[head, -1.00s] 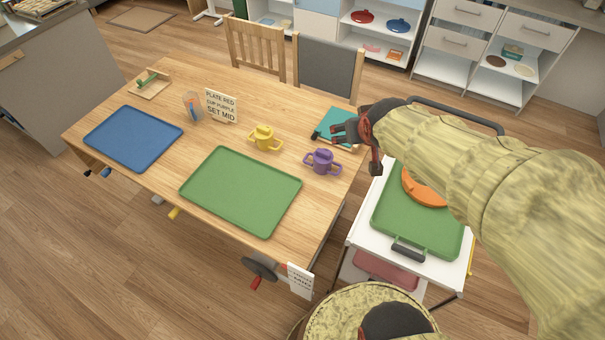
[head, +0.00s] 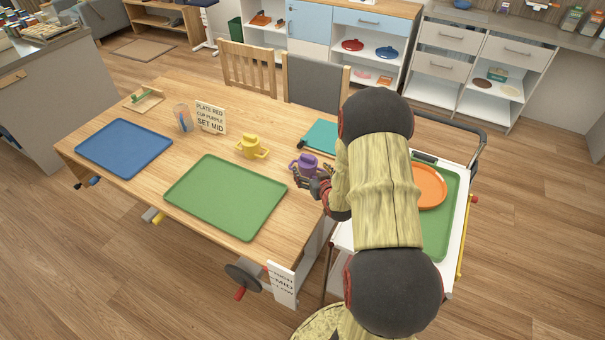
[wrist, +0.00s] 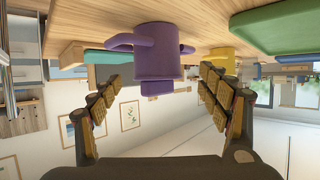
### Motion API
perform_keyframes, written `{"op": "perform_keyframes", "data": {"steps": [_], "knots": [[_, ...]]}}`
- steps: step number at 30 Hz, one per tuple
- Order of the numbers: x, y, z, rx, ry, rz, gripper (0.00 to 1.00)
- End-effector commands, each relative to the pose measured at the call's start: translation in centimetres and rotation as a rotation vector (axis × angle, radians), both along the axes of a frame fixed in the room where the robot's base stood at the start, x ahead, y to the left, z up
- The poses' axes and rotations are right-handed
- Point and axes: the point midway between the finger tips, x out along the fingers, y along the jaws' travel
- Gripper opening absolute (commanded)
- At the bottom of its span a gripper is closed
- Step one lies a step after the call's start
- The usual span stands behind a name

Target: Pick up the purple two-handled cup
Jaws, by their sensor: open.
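The purple two-handled cup (head: 301,165) stands on the wooden table near its right edge, beyond the green tray (head: 226,197). My gripper (head: 318,187) is close to the cup, at its near right side, and covers part of it in the head view. In the wrist view the picture is upside down. The purple cup (wrist: 157,50) shows ahead, between the two open fingers of my gripper (wrist: 163,93). The fingers are apart with nothing held between them. I cannot tell whether they touch the cup.
A yellow two-handled cup (head: 251,147) stands left of the purple one. A teal book-like item (head: 322,136) lies behind. A sign (head: 210,117) and a blue tray (head: 124,147) are further left. A cart with an orange plate (head: 429,187) stands right of the table.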

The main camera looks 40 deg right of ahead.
Motion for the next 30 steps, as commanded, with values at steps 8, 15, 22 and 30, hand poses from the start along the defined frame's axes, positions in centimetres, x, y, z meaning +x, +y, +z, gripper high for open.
{"op": "perform_keyframes", "data": {"steps": [8, 15, 22, 30], "knots": [[2.1, -1.0, -1.0, 0.0, 0.0, 0.0, 0.77], [4.8, -2.3, -2.1, 0.0, 0.001, 0.0, 0.77], [5.1, -2.5, -2.0, 0.001, 0.002, -0.001, 0.77], [5.1, -2.4, -2.1, 0.001, 0.002, 0.0, 0.62]]}}
